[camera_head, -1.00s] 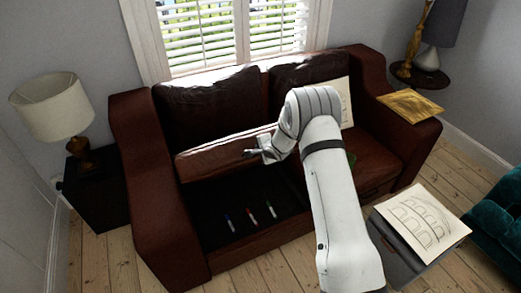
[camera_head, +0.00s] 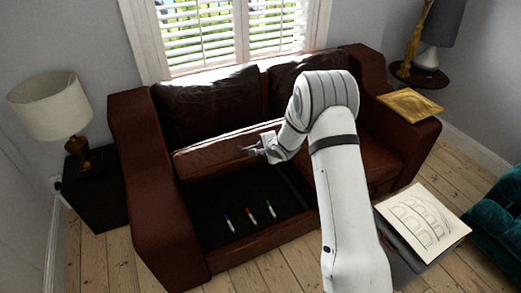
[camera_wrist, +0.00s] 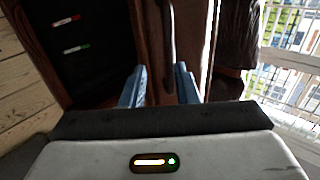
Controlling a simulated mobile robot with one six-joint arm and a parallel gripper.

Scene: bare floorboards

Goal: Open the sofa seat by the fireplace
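A dark red-brown leather sofa (camera_head: 157,200) stands under the window. Its left seat (camera_head: 215,154) is tilted up, with a dark storage space (camera_head: 215,198) open beneath it. Several marker pens (camera_head: 251,214), with blue, red and green parts, lie inside. My gripper (camera_head: 254,151) is at the right part of the raised seat's front edge. In the wrist view, the two blue-grey fingers (camera_wrist: 160,85) stand apart with the brown seat (camera_wrist: 152,50) ahead between them. I cannot tell whether they touch it. Two of the pens show in the wrist view (camera_wrist: 70,49).
A lamp (camera_head: 52,105) on a black side table (camera_head: 92,187) stands left of the sofa. A drawing (camera_head: 423,220) lies on a grey stand at front right. Bare floorboards (camera_head: 272,272) lie in front.

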